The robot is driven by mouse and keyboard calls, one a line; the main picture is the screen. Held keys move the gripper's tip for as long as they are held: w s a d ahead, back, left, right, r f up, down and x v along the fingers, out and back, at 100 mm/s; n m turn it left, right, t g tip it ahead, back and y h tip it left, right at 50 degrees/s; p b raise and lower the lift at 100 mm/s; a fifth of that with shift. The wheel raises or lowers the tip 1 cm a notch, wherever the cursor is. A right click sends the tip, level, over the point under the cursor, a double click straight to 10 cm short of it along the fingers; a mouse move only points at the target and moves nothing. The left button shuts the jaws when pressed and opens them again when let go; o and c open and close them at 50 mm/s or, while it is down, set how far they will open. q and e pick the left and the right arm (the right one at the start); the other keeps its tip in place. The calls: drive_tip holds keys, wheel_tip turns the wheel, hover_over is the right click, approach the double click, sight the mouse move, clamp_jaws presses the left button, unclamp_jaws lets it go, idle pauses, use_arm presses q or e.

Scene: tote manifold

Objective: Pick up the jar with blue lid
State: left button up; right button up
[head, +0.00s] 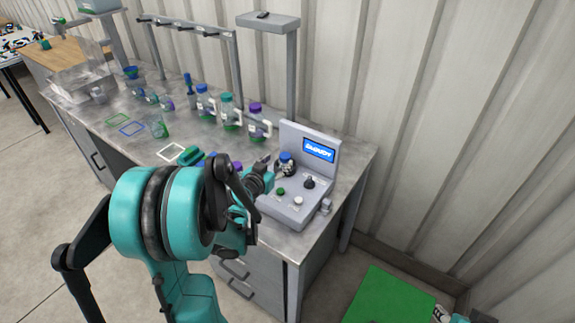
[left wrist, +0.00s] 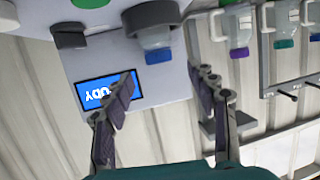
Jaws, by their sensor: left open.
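A small jar with a blue lid (head: 286,158) stands on the grey device with the lit screen, in front of that screen. In the left wrist view, which is upside down, the jar (left wrist: 155,40) has a clear body under its blue lid and sits by a dark round part. My left gripper (head: 264,170) is beside the device, just left of the jar, partly hidden by my own arm. In the left wrist view its two fingers (left wrist: 165,105) are spread wide with nothing between them.
The grey device (head: 295,207) carries knobs and buttons. Several bottles stand behind on the metal bench, including a blue-lidded bottle (head: 205,105) and a purple-lidded bottle (head: 256,122). Loose coloured pieces lie near my arm. A corrugated wall (head: 440,130) rises behind. A green mat (head: 388,300) lies on the floor.

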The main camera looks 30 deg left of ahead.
sight(283, 159)
use_arm(q)
drive_tip(key=b+x, duration=0.1)
drive_tip(key=x, duration=0.4)
drive_tip(key=shift+s+d+f+b, duration=0.1)
drive_tip(key=shift+s+f+b, duration=0.05)
drive_tip(key=shift+f+b, duration=0.25)
drive_tip(key=shift+s+r, duration=0.1)
drive_tip(key=shift+r, duration=0.05)
drive_tip(key=shift+c, duration=0.3)
clamp_jaws()
